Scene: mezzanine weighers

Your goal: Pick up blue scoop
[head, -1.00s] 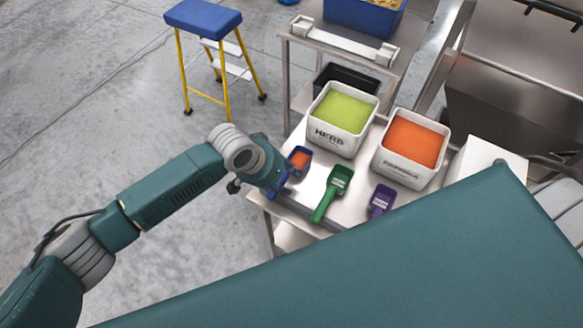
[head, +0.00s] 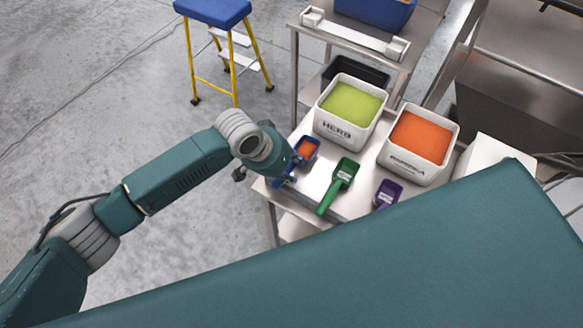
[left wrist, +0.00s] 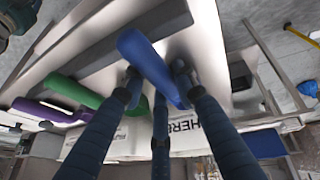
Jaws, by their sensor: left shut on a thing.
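The blue scoop (head: 309,145), with an orange patch in its bowl, is at the left side of the steel table in the head view. My left gripper (head: 286,172) is at its handle. In the left wrist view the dark fingers (left wrist: 156,78) are shut around the blue scoop's handle (left wrist: 148,62). I cannot tell whether the scoop touches the tabletop. My right gripper is not in view.
A green scoop (head: 344,172) and a purple scoop (head: 388,192) lie to the right on the steel table (head: 318,182). Behind them stand the herb bin (head: 334,128) and an orange-filled bin (head: 412,167). A blue-topped step stool (head: 212,10) stands on open floor.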

